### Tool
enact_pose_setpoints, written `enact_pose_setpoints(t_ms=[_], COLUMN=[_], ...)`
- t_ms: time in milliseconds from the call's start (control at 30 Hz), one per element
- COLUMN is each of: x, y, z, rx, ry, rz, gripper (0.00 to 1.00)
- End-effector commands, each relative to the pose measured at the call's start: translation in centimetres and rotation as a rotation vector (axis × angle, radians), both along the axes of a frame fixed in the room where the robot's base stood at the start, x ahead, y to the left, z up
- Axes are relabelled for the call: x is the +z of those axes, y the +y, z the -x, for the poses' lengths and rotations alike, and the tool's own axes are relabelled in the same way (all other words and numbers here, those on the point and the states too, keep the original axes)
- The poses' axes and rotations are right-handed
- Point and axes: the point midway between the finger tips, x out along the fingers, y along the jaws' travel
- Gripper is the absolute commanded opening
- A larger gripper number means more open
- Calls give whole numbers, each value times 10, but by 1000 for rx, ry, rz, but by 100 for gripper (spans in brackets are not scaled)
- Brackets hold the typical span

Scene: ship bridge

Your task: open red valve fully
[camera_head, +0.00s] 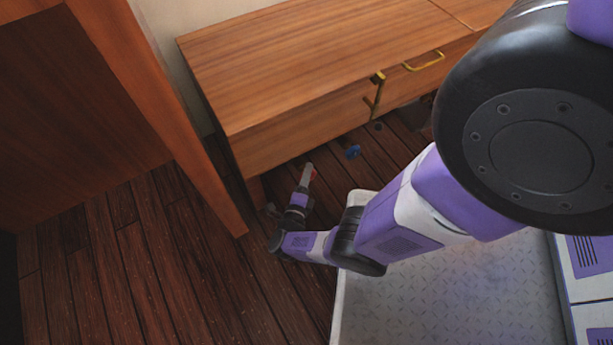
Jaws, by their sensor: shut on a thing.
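The red valve (313,175) is low under the overhang of the wooden cabinet, near its left end. Only a small red patch shows beside my fingers; the rest is hidden. My gripper (307,170) reaches down to it, with its grey fingertips at the red part. It is shut on the red valve. How far the valve is turned cannot be told from this view.
A blue valve (353,152) is just to the right, under the same wooden cabinet (300,70). A wooden panel (150,90) stands to the left. The plank floor (150,250) is clear at lower left.

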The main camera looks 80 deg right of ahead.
Motion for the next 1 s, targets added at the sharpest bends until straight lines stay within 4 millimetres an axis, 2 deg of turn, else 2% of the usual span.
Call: enact_pose_setpoints(t_ms=[767, 800, 900, 1000], x=[-1, -1, -1, -1], y=[0, 0, 0, 0], z=[2, 2, 2, 2], rx=[-6, -6, -5, -4], ry=[36, 36, 36, 36], rz=[28, 28, 28, 28], gripper=[12, 54, 71, 71])
